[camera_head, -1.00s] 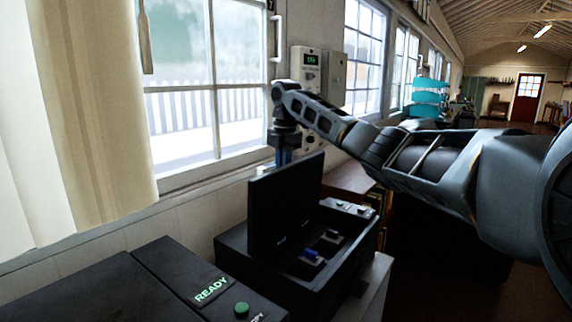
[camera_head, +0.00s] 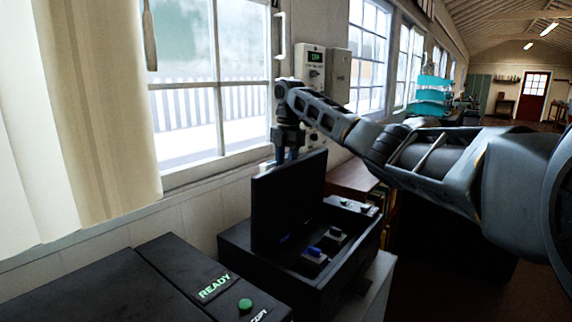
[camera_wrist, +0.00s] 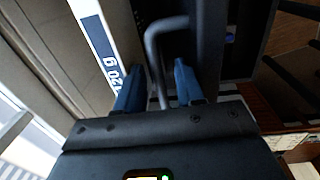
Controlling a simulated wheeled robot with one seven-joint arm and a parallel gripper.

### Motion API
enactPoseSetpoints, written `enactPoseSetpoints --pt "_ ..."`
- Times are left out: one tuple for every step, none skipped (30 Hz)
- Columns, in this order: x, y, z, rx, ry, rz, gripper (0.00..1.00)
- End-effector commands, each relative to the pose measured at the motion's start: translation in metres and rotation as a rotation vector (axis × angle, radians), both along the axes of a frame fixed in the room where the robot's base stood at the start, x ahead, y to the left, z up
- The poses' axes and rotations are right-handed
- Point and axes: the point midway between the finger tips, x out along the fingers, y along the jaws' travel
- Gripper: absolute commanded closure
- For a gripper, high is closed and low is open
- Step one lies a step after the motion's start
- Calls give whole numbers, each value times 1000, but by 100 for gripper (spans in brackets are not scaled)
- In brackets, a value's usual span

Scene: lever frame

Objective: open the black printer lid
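The black printer (camera_head: 345,262) stands by the wall below the window. Its black lid (camera_head: 288,205) is raised, close to upright, and the inside with blue parts shows. My gripper (camera_head: 288,152) is at the upper edge of the lid, on its window side. In the wrist view the two blue fingers of my gripper (camera_wrist: 158,88) stand apart. A bent grey handle (camera_wrist: 152,50) runs between them, with gaps on both sides, beside the dark lid (camera_wrist: 210,50). Whether a finger touches the handle is hard to tell.
A dark machine with a READY label (camera_head: 214,287) and a green button (camera_head: 245,305) is at the front left. A beige curtain (camera_head: 95,100) hangs at the left. Wall boxes (camera_head: 312,68) are behind my gripper. A wooden shelf (camera_head: 352,180) stands beyond the printer.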

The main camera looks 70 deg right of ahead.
Motion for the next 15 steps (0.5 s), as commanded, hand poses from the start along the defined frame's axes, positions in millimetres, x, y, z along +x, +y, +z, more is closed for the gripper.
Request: enactPoseSetpoints --pt "0 0 2 -1 -1 0 62" --pt "0 0 4 -2 -1 0 62" --pt "0 0 8 -3 -2 0 62" --pt "0 0 11 -3 -2 0 62" --pt "0 0 15 -2 -2 0 62" --pt "0 0 21 -3 -2 1 62" --pt "-1 0 27 -3 -2 1 62" --pt "-1 0 32 -3 -2 1 62" --pt "-1 1 39 -3 -2 1 62" --pt "-1 1 43 -3 -1 1 62" --pt "-2 1 48 -3 -1 1 62" --pt "-2 1 54 -2 -2 1 62" --pt "-3 1 58 -1 -1 1 62" --pt "-3 1 62 -1 0 0 62" --pt "-3 1 66 0 0 0 62"
